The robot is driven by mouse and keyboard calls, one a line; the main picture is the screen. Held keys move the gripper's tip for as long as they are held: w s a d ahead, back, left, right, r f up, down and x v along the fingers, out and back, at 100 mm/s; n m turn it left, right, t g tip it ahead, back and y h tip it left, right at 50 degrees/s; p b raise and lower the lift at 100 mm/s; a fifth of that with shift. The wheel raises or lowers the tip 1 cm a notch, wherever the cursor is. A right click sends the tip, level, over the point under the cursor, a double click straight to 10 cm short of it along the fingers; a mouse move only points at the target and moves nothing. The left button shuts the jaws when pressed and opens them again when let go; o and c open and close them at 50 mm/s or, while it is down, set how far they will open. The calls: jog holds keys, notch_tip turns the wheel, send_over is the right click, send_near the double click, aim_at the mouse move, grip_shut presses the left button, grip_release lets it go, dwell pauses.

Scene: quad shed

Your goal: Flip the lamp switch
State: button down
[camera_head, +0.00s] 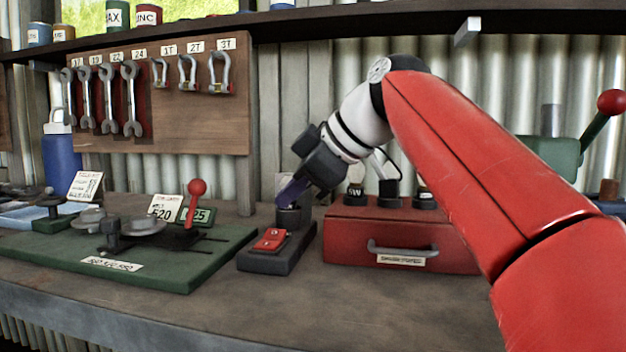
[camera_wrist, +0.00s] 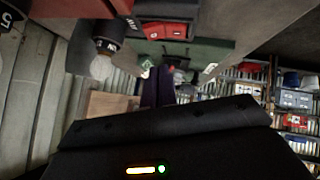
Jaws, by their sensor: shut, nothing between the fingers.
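The lamp base is a dark block with a red rocker switch (camera_head: 270,240) on its front part and a dark round socket (camera_head: 289,217) at its back. The switch also shows in the wrist view (camera_wrist: 165,30), where the scene is upside down. My gripper (camera_head: 286,196) is shut and empty, with its purple fingers pointing down and left just above the socket, behind and above the switch. I cannot tell whether the fingertips touch the socket. The fingers show in the wrist view (camera_wrist: 157,87), apart from the switch.
A red case (camera_head: 345,240) stands right of the lamp base, with bulbs in black sockets (camera_head: 389,193) on top. One bulb (camera_wrist: 102,66) shows close by in the wrist view. A green board (camera_head: 190,270) with a red-knobbed lever (camera_head: 197,188) stands left. The bench front is clear.

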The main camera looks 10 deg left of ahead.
aim_at(272, 233)
jog(key=f, duration=0.1)
jog(key=w+f, duration=0.1)
jog(key=a+f+b, duration=0.1)
jog(key=f, duration=0.1)
jog(key=shift+w+a, duration=0.1)
jog(key=shift+w, duration=0.15)
jog(key=shift+w+f, duration=0.25)
jog(key=shift+f, duration=0.25)
